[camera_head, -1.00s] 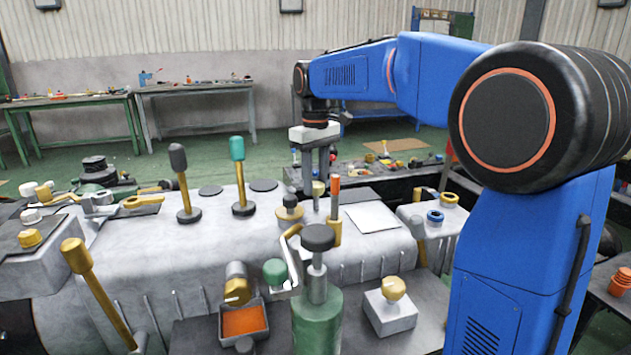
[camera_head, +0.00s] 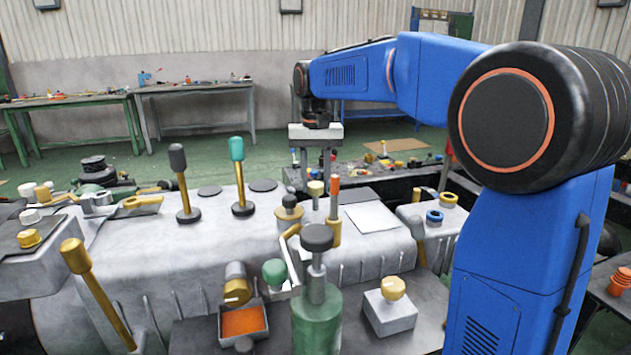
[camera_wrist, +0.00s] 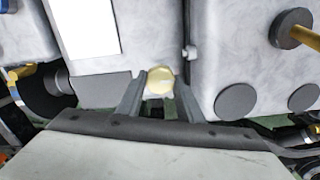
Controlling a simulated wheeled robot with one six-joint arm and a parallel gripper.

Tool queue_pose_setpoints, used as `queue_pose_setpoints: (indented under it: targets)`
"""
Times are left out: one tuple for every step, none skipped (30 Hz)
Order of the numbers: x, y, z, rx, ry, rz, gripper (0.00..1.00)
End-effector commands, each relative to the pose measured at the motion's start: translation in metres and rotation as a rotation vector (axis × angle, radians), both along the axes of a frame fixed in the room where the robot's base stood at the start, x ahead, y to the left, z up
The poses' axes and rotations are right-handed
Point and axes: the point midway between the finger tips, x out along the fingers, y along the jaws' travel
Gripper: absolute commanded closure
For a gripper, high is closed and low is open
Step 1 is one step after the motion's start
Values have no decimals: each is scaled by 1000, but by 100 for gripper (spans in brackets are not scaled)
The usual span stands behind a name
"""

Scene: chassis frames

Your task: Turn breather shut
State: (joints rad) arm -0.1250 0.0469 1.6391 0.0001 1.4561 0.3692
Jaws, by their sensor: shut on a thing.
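A round cream-yellow knob (camera_head: 316,188), which I take to be the breather, stands at the rear edge of the grey housing (camera_head: 230,222). My gripper (camera_head: 325,177) points straight down at it from above. In the wrist view the cream knob (camera_wrist: 160,78) sits between the two fingers (camera_wrist: 158,97), and my gripper is shut on it. No marking of the knob's turn shows.
A black knob on a brass base (camera_head: 289,205) stands close to the left. Tall levers with green (camera_head: 237,150) and grey (camera_head: 178,158) tops rise further left. A green cylinder with a dark cap (camera_head: 317,318) is in front. A white plate (camera_head: 372,217) lies right.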

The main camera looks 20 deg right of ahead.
Motion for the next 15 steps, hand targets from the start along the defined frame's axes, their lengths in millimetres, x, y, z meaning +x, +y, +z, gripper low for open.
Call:
queue_pose_setpoints:
  targets:
    - [1,0,1,0,-3,-11,89]
    - [1,0,1,0,-3,-17,89]
    - [1,0,1,0,-3,-22,89]
    - [1,0,1,0,-3,-25,89]
    - [1,0,1,0,-3,-28,89]
    - [1,0,1,0,-3,-31,89]
    - [1,0,1,0,-3,-32,89]
    - [1,0,1,0,-3,-33,89]
    - [1,0,1,0,-3,-34,89]
    - [1,0,1,0,-3,-35,89]
    - [1,0,1,0,-3,-35,89]
    - [1,0,1,0,-3,-34,89]
    - [1,0,1,0,-3,-34,89]
    - [1,0,1,0,-3,-34,89]
    - [0,0,1,0,-3,-34,89]
